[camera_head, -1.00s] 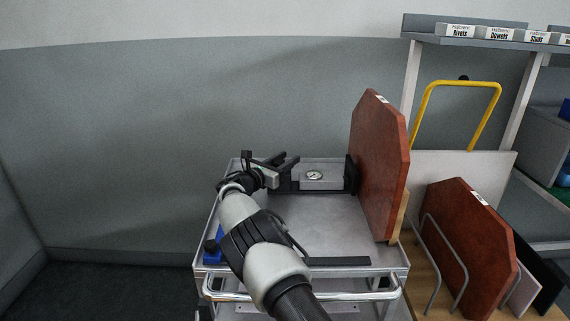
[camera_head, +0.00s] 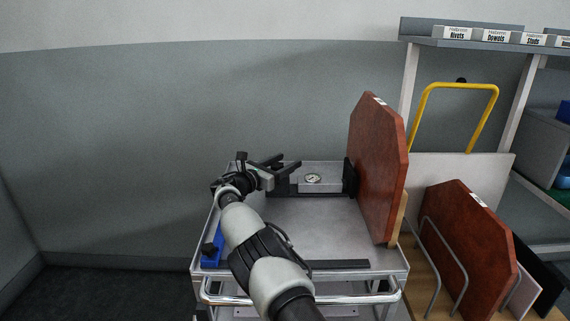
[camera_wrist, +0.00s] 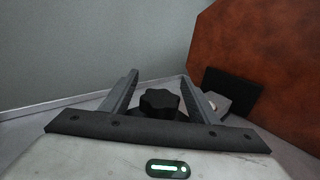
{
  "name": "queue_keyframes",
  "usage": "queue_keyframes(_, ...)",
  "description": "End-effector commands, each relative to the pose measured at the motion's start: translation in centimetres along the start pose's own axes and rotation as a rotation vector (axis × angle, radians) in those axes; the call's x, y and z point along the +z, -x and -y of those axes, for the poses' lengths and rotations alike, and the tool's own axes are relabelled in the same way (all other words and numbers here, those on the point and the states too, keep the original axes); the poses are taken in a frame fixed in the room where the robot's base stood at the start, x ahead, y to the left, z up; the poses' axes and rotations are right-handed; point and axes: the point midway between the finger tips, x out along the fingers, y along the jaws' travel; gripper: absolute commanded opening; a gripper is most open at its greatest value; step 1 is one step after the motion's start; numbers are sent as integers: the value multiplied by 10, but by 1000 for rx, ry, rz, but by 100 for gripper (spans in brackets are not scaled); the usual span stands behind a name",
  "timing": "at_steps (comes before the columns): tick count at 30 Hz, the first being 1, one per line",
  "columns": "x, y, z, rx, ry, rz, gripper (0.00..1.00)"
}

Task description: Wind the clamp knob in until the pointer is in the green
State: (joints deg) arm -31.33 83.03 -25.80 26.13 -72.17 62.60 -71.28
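The clamp knob (camera_wrist: 159,101), black and lobed, sits between the two fingers of my gripper (camera_wrist: 161,96) in the wrist view, with small gaps beside it. My gripper is open; in the head view my gripper (camera_head: 283,168) is at the left end of the clamp, hiding the knob there. The round gauge (camera_head: 313,178) has a pale dial with some green; its pointer is too small to read. The black clamp pad (camera_head: 351,178) stands against the red-brown board (camera_head: 378,165).
The metal cart (camera_head: 325,225) carries the clamp. A blue block (camera_head: 211,251) with a dark top is at its front left. A rack with another red-brown board (camera_head: 468,245) and a yellow handle (camera_head: 458,86) stand at right. The cart's middle is clear.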

Motion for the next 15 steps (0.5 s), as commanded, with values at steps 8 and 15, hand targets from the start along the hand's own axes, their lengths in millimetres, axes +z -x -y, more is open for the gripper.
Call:
queue_keyframes(8, -1, 0, 0, 0, 0, -1, 55)
queue_keyframes(15, 3, 20, -1, 2, 2, -2, 55)
